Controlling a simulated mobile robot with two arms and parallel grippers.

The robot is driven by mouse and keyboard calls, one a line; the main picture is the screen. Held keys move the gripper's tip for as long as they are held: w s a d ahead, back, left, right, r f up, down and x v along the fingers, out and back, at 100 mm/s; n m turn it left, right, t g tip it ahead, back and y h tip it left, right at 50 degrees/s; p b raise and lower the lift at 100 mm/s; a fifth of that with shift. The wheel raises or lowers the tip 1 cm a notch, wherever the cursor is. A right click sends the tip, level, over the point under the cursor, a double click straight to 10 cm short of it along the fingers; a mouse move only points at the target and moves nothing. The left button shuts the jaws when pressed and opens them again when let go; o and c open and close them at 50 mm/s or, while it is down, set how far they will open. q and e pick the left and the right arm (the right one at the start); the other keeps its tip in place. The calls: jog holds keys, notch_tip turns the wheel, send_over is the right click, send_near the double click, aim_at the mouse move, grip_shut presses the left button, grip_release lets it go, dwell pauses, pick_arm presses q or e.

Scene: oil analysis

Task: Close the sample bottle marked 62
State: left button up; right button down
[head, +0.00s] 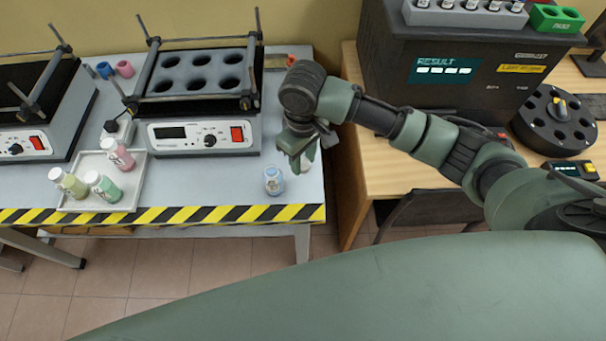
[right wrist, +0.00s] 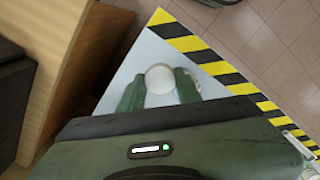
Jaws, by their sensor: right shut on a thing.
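A small light-blue bottle (head: 273,181) stands upright near the front right corner of the grey table; I cannot read its number or tell whether its mouth is open. My right gripper (head: 303,160) is just right of and behind it, pointing down, apart from it. In the right wrist view my right gripper (right wrist: 160,84) is shut on a white round thing (right wrist: 160,77); I cannot tell whether it is a loose cap or a bottle top. In the head view the fingers mostly hide it. My left gripper is out of view.
A white tray (head: 72,203) holds pink (head: 118,155), yellow-green (head: 68,182) and green (head: 103,186) bottles. A heating block (head: 200,138) stands behind. Striped tape (head: 200,214) marks the front edge. A wooden desk (head: 352,190) is right, across a gap.

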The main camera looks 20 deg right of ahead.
aim_at(303, 163)
jog(key=shift+r, duration=2.35)
jog(key=shift+s+d+r, duration=0.1)
jog(key=shift+d+r, duration=0.05)
jog(key=shift+r, duration=0.2)
jog(key=s+d+r+m, duration=0.5)
jog(key=s+r, duration=0.3)
jog(key=shift+s+d+r+m, duration=0.15)
jog(key=shift+r+m, duration=0.2)
jog(key=shift+m, duration=0.05)
